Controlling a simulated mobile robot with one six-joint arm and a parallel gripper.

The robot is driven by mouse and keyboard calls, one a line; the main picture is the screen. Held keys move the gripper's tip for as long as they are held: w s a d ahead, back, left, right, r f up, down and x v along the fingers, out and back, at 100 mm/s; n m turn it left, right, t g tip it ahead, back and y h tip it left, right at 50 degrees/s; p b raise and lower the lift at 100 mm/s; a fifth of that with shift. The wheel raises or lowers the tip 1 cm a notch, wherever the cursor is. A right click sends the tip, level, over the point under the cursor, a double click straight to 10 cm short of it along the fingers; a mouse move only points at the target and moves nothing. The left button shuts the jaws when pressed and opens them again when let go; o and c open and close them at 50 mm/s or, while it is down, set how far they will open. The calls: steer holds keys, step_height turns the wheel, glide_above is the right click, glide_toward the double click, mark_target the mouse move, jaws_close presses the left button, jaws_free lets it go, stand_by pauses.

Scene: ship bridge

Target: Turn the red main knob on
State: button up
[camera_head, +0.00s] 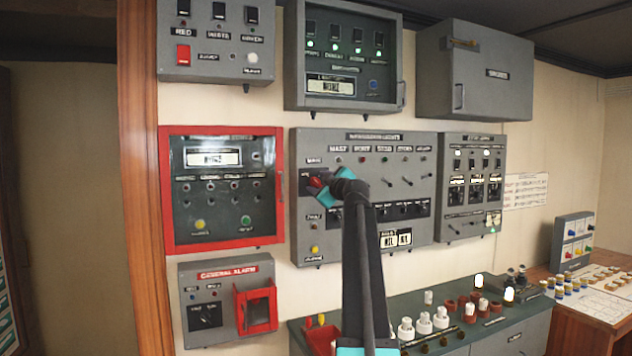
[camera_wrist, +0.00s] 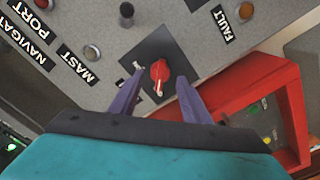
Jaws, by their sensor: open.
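The red main knob (camera_wrist: 160,72) sits on a dark square plate on the grey navigation lights panel (camera_head: 365,150). In the wrist view it shows between the two fingers of my gripper (camera_wrist: 158,92), with a visible gap on each side. A white pointer mark on the knob faces toward the gripper palm. My gripper is open. In the head view the red knob (camera_head: 315,182) is partly hidden by my gripper (camera_head: 322,187), at the panel's left side. Whether the fingertips touch the plate I cannot tell.
A red-framed panel (camera_head: 165,200) stands just left of the knob, and its frame (camera_wrist: 255,85) is close to my right finger in the wrist view. A general alarm box (camera_head: 220,335) hangs below it. A counter (camera_head: 435,340) with several white and red items is below the panel.

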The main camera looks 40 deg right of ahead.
steer(key=shift+w+d, duration=0.25)
steer(key=shift+w, duration=0.3)
